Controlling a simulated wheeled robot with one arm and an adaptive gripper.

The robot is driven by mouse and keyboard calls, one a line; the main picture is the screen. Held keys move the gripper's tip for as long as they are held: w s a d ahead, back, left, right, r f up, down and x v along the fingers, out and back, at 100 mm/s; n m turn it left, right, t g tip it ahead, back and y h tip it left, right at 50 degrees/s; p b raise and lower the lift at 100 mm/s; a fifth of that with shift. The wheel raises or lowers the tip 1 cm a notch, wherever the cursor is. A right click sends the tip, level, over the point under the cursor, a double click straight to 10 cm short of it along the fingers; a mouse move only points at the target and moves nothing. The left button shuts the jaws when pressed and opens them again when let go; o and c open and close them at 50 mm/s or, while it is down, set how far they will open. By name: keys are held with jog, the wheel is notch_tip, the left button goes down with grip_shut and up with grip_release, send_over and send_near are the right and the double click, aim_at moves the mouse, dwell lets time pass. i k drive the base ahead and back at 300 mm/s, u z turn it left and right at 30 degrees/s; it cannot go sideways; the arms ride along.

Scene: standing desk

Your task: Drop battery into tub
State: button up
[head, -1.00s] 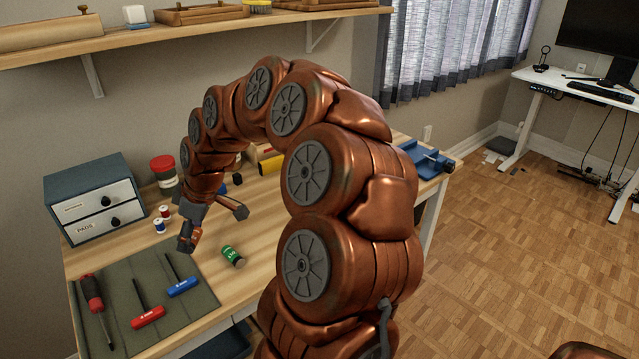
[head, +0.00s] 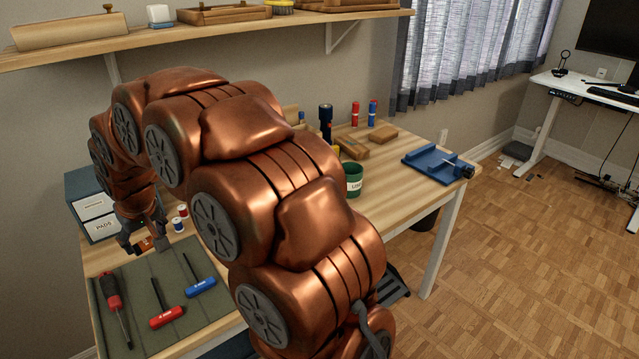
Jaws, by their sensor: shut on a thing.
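My gripper (head: 144,243) is at the left of the desk, low over the area between the drawer box and the tool mat. Its fingers are shut on a small orange-and-dark battery (head: 142,244), mostly hidden by the fingers. I cannot tell whether the battery touches the desk. The tub (head: 353,180) is a green open cup with a pale label, standing upright on the desk right of my arm. My arm hides part of its left side.
A drawer box (head: 92,205) and thread spools (head: 179,224) stand near my gripper. A mat (head: 165,270) with screwdriver and hex keys lies in front. A flashlight (head: 326,122), wooden blocks (head: 383,134) and blue vise (head: 437,161) are farther right. My arm hides the desk's middle.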

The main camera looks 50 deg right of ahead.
aim_at(357, 169)
jog(key=z, duration=1.7)
